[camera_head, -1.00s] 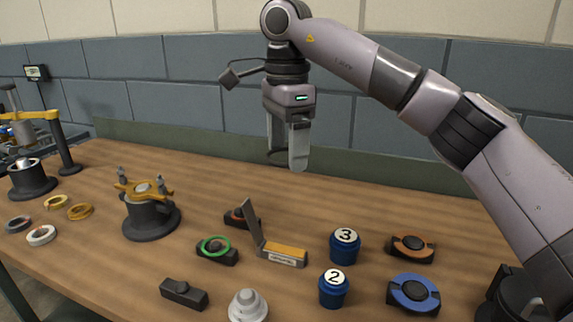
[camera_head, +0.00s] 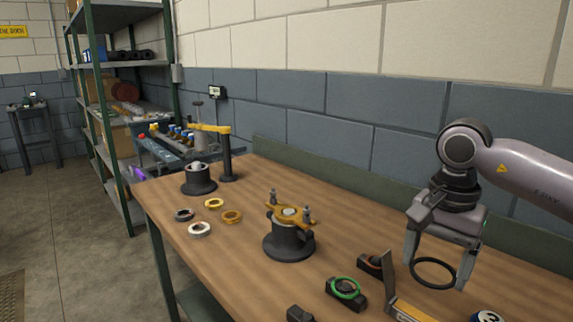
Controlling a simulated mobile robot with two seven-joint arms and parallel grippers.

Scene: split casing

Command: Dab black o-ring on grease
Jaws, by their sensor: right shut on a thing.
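My right gripper (camera_head: 436,272) points down at the right of the picture. Its two fingers stand apart with the black o-ring (camera_head: 437,288) between them. The ring is held off the table, just right of the upright grey lid (camera_head: 387,278) of an open case. The case has an orange pad (camera_head: 412,311), which seems to be the grease. In the picture the ring shows above and a little right of the pad; I see no contact. The lower right of the case is cut off by the frame edge. My left gripper is not in view.
A dark block with a green ring (camera_head: 345,289) lies left of the case. A black housing with a yellow clamp (camera_head: 288,230) stands mid-table. Several loose rings (camera_head: 214,203) lie further left. A wall (camera_head: 420,120) runs behind the table; shelves (camera_head: 120,90) stand at far left.

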